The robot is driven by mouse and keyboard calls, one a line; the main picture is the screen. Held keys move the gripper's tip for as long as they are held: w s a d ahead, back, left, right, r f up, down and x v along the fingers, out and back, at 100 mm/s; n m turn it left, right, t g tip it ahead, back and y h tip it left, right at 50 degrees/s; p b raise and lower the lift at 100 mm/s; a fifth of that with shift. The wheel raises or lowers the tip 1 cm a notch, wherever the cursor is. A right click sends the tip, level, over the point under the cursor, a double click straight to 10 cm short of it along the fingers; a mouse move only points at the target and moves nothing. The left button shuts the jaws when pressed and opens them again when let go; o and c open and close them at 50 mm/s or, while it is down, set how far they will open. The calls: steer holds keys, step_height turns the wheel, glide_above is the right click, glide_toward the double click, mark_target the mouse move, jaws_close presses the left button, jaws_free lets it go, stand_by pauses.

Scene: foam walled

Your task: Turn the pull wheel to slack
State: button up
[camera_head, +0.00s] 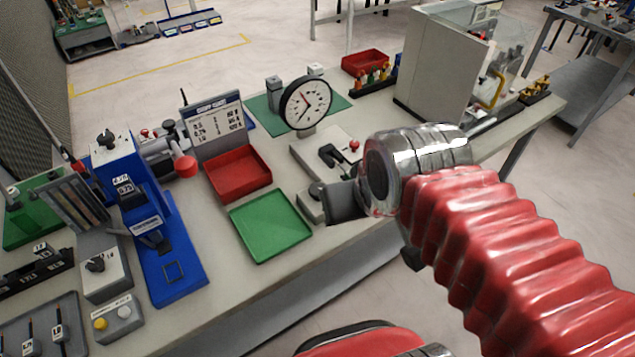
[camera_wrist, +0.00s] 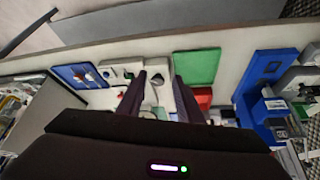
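No part is clearly labelled as the pull wheel. The likeliest is a small round knob on a grey block (camera_head: 316,188), beside the light grey plate of the dial stand. The knob also shows between my fingers in the wrist view (camera_wrist: 157,79). My gripper (camera_wrist: 157,76) is open, its two dark fingers apart on either side of the knob; I cannot tell if they touch it. In the head view my gripper (camera_head: 340,203) is mostly hidden by my wrist. A white round dial (camera_head: 305,103) stands behind, its needle visible but its figures unreadable.
A green tray (camera_head: 270,226) and a red tray (camera_head: 238,173) lie left of my gripper. A blue machine (camera_head: 172,270) stands farther left. A black clamp with a red knob (camera_head: 353,146) is just behind. A blue tray (camera_wrist: 80,76) lies left in the wrist view.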

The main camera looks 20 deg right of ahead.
steer(key=o, duration=0.4)
steer(key=shift+w+r+m, duration=0.3)
steer(key=shift+w+m, duration=0.1)
steer(key=shift+w, duration=0.1)
steer(key=shift+o, duration=0.5)
steer(key=w+r+m+g, duration=0.2)
steer(key=w+m+g, duration=0.1)
steer(key=w+m, duration=0.3)
steer(key=shift+w+a+m, duration=0.15)
steer(key=shift+w+m, duration=0.15)
steer(key=shift+w, duration=0.85)
steer(key=m+g, duration=0.3)
steer(key=m, duration=0.4)
glide_above(318, 188)
steer(key=shift+f, duration=1.15)
steer(key=shift+s, duration=0.1)
step_height(318, 188, down, 14)
steer(key=shift+r, duration=0.1)
steer(key=shift+c, duration=0.3)
steer(key=c, duration=1)
